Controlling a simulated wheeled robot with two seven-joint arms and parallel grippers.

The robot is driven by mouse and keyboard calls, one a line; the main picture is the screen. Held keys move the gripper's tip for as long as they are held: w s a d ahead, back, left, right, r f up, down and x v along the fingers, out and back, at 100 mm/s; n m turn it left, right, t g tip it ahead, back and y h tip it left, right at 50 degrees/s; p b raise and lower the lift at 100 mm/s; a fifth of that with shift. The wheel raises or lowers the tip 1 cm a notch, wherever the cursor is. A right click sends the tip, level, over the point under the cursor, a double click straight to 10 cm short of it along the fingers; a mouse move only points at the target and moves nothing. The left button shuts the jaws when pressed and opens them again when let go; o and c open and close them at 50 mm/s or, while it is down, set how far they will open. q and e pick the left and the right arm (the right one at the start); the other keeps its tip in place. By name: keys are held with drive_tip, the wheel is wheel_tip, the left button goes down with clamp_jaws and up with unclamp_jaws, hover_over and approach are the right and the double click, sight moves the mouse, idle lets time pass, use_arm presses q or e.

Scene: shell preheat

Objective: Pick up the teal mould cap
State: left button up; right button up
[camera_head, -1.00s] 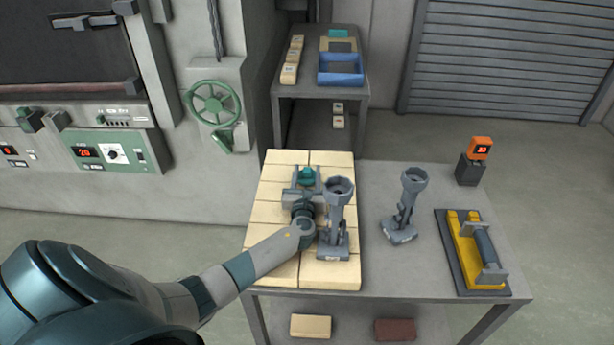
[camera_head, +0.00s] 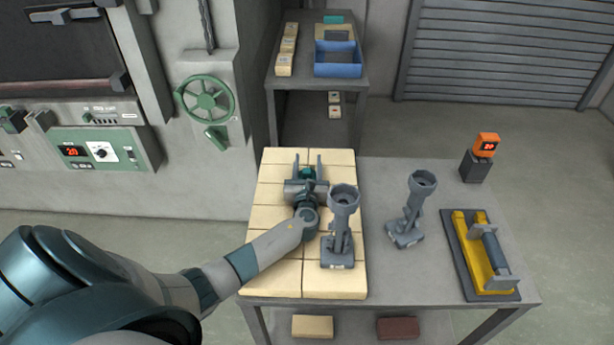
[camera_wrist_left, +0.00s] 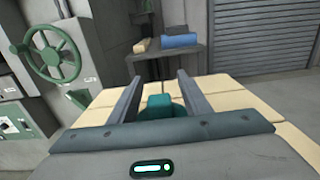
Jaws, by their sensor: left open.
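The teal mould cap (camera_head: 308,171) is on the pale block surface (camera_head: 284,158) at the left of the table. It is small and partly hidden by my left gripper. My left gripper (camera_head: 308,160) is open, with one finger on each side of the cap. In the left wrist view the teal cap (camera_wrist_left: 160,106) lies between the two spread fingers, near the palm. A thin upright piece shows above it. I cannot tell whether the fingers touch it. My right gripper is not in view.
Two grey cup-topped devices stand close by, one (camera_head: 341,225) right beside my left wrist, one (camera_head: 410,208) further right. A yellow tool (camera_head: 482,255) and an orange display (camera_head: 487,145) are at the right. A blue tray (camera_head: 338,60) sits on the back table.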

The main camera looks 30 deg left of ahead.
use_arm(q)
drive_tip(key=shift+a, duration=0.1)
drive_tip(key=c, duration=1)
clamp_jaws()
wheel_tip(320, 180, up, 10)
drive_tip(key=b, duration=0.1)
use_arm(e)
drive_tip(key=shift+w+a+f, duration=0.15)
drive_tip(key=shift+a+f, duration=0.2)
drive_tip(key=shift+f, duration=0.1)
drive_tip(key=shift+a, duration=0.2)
use_arm(q)
drive_tip(key=shift+f, duration=0.1)
